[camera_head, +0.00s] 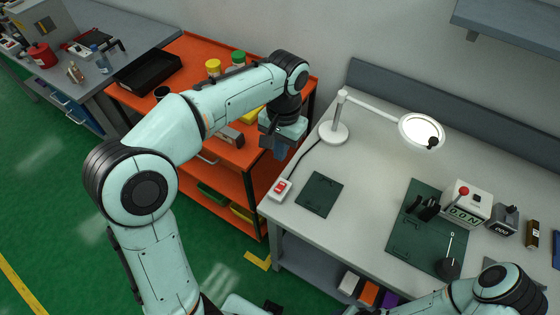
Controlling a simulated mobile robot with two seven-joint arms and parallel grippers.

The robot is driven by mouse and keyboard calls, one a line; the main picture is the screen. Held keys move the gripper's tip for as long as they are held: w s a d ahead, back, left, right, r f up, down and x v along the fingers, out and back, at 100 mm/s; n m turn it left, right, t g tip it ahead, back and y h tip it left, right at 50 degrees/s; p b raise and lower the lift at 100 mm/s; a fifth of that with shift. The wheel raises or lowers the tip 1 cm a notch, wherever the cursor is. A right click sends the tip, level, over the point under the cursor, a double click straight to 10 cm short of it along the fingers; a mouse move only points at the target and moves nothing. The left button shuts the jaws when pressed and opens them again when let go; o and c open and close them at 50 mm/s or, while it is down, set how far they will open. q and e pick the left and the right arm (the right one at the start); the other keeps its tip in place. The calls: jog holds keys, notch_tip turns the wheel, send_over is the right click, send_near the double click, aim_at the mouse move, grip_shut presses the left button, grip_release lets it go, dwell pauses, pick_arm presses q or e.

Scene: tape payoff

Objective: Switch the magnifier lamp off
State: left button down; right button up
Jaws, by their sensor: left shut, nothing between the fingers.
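The magnifier lamp (334,132) stands at the back left of the grey bench, with a white round base and a jointed arm. Its ring head (421,131) hangs out to the right, and its disc looks bright white. A white switch box with a red rocker (280,187) lies at the bench's left front edge, and a dark cable runs from it toward the lamp. My left gripper (281,152) is shut and empty, fingers downward, a little beyond the switch box and apart from it in the picture.
A dark green mat (319,194) lies beside the switch box. A larger mat (408,240) holds black tools and a force gauge (467,203). An orange cart (185,50) with jars and a black tray (148,71) stands left of the bench.

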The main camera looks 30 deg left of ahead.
pick_arm(q)
jog(key=shift+w+a+f+g, duration=0.1)
jog(key=shift+w+a+g, duration=0.2)
jog(key=shift+a, duration=0.15)
pick_arm(e)
jog(key=shift+w+a+f, duration=0.1)
jog(key=shift+a+f, duration=0.1)
jog(key=shift+f, duration=0.35)
pick_arm(q)
jog(key=shift+s, duration=0.1)
jog(key=b, duration=0.3)
send_near(274, 190)
jog(key=f, duration=0.4)
jog(key=s+f, duration=0.1)
jog(key=f, duration=0.1)
jog(key=shift+a+f, duration=0.1)
jog(key=shift+f, duration=0.3)
pick_arm(e)
jog(key=s+f, duration=0.2)
jog(key=f, duration=0.1)
